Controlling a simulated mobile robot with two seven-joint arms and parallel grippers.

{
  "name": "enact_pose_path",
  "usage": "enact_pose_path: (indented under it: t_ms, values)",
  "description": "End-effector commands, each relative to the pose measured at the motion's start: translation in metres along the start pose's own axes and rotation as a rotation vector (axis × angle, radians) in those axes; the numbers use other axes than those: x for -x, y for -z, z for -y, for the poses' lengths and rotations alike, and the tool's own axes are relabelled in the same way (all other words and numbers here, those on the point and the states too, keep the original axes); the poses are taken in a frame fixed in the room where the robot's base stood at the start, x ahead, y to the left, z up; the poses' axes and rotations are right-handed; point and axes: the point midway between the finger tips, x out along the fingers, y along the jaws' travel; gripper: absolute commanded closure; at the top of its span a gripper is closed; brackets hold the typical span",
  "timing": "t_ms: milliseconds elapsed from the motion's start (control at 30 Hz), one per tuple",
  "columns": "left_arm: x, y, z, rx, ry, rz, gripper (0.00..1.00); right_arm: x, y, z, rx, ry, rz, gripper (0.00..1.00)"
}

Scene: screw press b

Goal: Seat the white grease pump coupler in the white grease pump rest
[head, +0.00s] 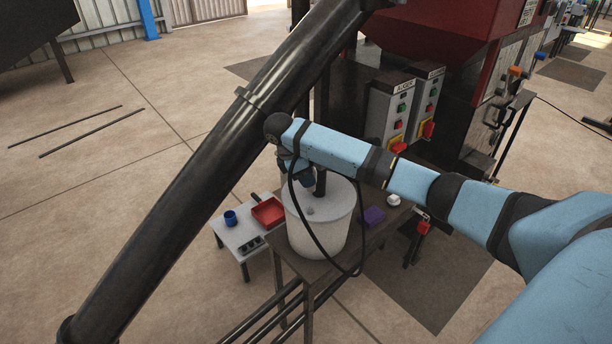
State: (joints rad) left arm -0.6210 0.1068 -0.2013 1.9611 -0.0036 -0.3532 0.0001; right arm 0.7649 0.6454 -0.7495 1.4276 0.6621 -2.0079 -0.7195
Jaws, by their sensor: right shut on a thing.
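The white grease pump (318,238) is a white bucket with a lid and a dark upright post, standing on a dark metal table. A black hose (318,238) loops down in front of it and up to my right gripper. My right gripper (300,182) points down just above the left back of the lid and is shut on the hose's end, where the coupler is. The coupler is hidden by the gripper and wrist. I cannot make out the rest, nor whether the coupler touches it. My left gripper is out of view.
A large black slanted tube (190,190) crosses the view left of the pump. A low table (236,236) holds a red tray (268,212) and a blue cup (230,217). A purple block (374,216) lies right of the pump. Control boxes (392,112) stand behind.

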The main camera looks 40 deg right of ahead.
Motion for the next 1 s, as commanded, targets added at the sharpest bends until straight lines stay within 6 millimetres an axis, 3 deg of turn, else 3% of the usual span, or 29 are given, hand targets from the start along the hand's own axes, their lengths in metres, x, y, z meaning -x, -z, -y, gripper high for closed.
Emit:
enact_pose_path:
  t_ms: [300,1000]
  values:
    - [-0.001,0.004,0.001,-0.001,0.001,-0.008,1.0,0.004,0.0,0.0,-0.002,0.001,-0.002,1.0]
    - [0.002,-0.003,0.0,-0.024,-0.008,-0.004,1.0,-0.048,0.022,0.0,-0.002,0.001,-0.002,1.0]
